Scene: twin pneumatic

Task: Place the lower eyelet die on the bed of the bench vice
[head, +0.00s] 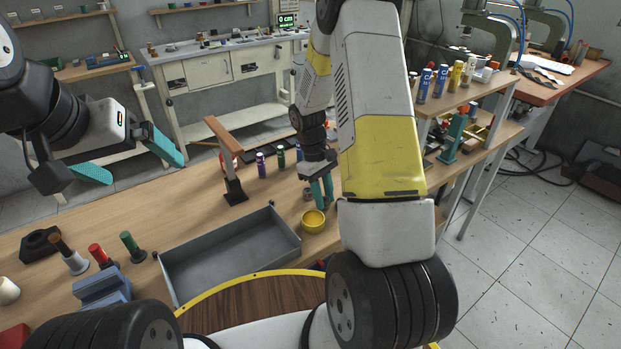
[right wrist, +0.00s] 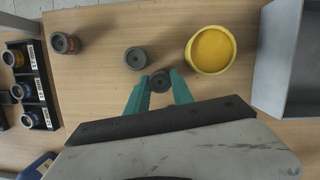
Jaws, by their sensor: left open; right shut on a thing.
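My right gripper (right wrist: 159,77) is shut on a small dark round die (right wrist: 160,84) with a hole in its middle, low over the bench. In the head view the right gripper (head: 322,190) is beside the yellow bowl (head: 313,222), and the held die is hard to make out. A second grey round die (right wrist: 136,58) stands close by, and a brownish round piece (right wrist: 65,43) farther left. I cannot tell from looks which is the lower eyelet die. A blue stepped block (head: 103,288), apparently the bench vice, is at front left. My left gripper (head: 143,168) is open and empty above the bench's left side.
A grey tray (head: 230,262) lies between the blue block and the yellow bowl. A wooden-topped post (head: 233,180) stands behind the tray. Red and green handled tools (head: 131,244) stand at left.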

